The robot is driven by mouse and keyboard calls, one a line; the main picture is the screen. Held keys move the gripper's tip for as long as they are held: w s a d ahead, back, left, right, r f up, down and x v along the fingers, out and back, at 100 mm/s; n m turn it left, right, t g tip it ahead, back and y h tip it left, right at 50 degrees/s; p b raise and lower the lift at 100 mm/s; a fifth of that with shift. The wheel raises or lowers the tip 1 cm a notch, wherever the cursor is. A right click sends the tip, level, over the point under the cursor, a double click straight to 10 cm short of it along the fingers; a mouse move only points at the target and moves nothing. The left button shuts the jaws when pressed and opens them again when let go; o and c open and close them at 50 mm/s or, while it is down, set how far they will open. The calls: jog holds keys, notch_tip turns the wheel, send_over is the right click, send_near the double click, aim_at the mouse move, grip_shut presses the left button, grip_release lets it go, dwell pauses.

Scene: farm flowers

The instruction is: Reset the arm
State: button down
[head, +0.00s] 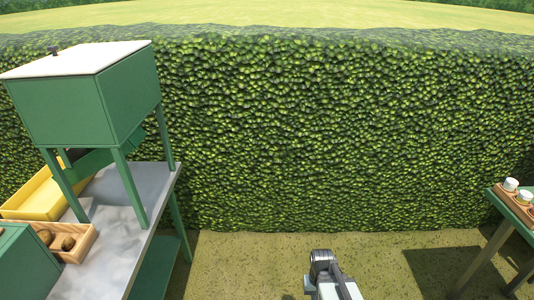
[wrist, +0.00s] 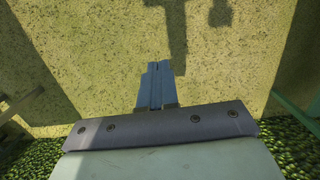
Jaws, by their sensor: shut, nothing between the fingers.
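My gripper (wrist: 158,68) shows in the wrist view with its two blue-grey fingers pressed together. Nothing is between them. It points down at the bare sandy ground, and no object is near the fingertips. In the head view, part of my arm shows at the bottom, right of centre, over the open ground between the two tables. The fingers cannot be made out in that view.
At left, a grey-topped table (head: 118,262) bears a green box on legs (head: 75,105), a yellow tray (head: 38,196) and a wooden crate (head: 79,245) with brown round things. A green table (head: 511,213) with small pots stands at right. A hedge (head: 330,130) closes off the back.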

jog(key=s+f+g, duration=0.2)
jog(key=s+f, duration=0.5)
jog(key=s, duration=0.5)
jog(key=s+f+g, duration=0.3)
jog(key=s+f, duration=0.5)
jog(key=s, duration=0.5)
jog(key=shift+g, duration=0.3)
